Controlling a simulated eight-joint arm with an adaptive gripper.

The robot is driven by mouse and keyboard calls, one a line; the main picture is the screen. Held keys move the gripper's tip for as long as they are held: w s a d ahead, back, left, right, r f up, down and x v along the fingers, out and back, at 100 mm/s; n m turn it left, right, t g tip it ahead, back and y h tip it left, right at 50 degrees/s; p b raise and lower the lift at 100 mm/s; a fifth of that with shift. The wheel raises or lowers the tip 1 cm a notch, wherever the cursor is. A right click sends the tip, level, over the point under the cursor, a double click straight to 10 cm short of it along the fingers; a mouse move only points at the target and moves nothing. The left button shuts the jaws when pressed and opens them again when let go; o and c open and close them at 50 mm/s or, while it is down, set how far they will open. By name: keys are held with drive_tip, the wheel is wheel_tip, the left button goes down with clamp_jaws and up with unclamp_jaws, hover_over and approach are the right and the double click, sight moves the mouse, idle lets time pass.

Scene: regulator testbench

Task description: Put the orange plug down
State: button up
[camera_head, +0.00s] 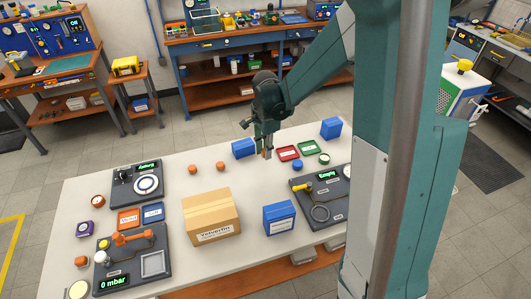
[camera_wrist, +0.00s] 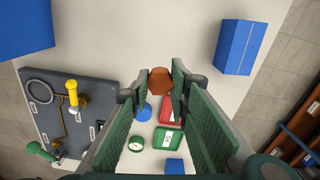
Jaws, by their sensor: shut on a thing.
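My gripper (camera_head: 265,152) is over the far part of the white table (camera_head: 180,152), with its fingers pointing down. It is shut on an orange plug (camera_wrist: 160,80), which shows between the fingertips in the wrist view. In the head view only a small bit of orange shows at the fingers. I cannot tell whether the plug touches the table.
A blue box (camera_head: 243,148) stands close to the left of my gripper. A red tray (camera_head: 288,153) and a green tray (camera_head: 308,147) lie to the right. A cardboard box (camera_head: 210,215) and dark panels (camera_head: 320,205) are nearer. Bare table lies around the two orange pieces.

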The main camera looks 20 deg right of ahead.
drive_tip(key=shift+a, duration=0.1)
idle(0.7)
drive_tip(key=s+a+r+p, duration=0.2)
drive_tip(key=s+a+r, duration=0.1)
drive_tip(key=a, duration=0.4)
drive_tip(key=s+a+r+p, duration=0.2)
drive_tip(key=s+a+r, duration=0.1)
drive_tip(key=a, duration=0.4)
wheel_tip(320, 180, up, 6)
drive_tip(key=m+p, duration=0.2)
drive_tip(key=p, duration=0.1)
hover_over(205, 202)
drive_tip(key=shift+a+r, duration=0.1)
drive_tip(key=shift+r, duration=0.05)
drive_tip(key=shift+f, duration=2.95)
drive_tip(key=shift+f, duration=2.1)
drive_tip(key=shift+f, duration=0.2)
